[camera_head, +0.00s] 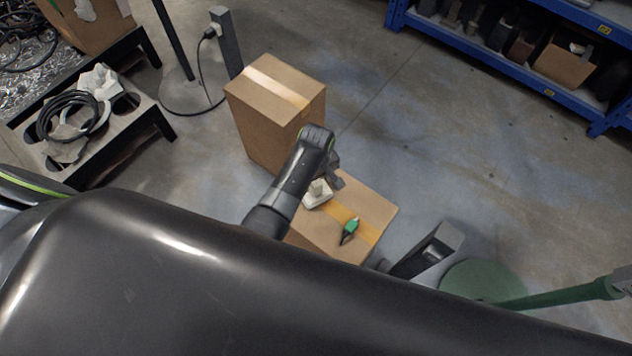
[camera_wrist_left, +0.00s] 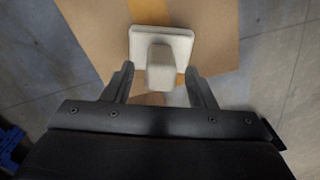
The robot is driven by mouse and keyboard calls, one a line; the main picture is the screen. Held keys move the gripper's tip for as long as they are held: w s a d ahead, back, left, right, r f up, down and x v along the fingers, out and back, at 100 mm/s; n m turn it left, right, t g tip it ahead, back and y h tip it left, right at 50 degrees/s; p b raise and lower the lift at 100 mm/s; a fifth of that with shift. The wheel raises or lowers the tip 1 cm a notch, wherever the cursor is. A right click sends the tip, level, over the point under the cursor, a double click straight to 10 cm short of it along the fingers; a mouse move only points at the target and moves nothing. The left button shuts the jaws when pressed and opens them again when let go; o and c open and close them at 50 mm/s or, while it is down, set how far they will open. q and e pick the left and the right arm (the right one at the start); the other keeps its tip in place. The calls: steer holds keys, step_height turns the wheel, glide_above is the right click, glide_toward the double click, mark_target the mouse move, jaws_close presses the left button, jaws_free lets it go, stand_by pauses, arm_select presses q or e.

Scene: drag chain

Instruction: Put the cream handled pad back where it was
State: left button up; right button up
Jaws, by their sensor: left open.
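The cream handled pad (camera_head: 317,195) rests on top of a low cardboard box (camera_head: 374,207), near the box's left side. It also shows in the left wrist view (camera_wrist_left: 161,50), with its raised handle pointing toward the camera. My left gripper (camera_head: 334,179) is over the box beside the pad. In the left wrist view its two fingers (camera_wrist_left: 160,82) are apart, one on each side of the handle's near end. I cannot tell whether they touch the pad. My right gripper (camera_head: 385,266) is mostly hidden behind my dark body at the bottom, and its fingers cannot be made out.
A green and black tool (camera_head: 350,229) lies on the same box. A taller taped cardboard box (camera_head: 277,105) stands behind. A black bench (camera_head: 95,125) with cables is at the left, and a blue shelf (camera_head: 520,50) is at the upper right. Open floor lies between.

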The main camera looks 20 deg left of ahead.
arm_select(q)
step_height(320, 180, up, 9)
steer(key=shift+f+p, duration=0.1)
steer(key=shift+p, duration=0.55)
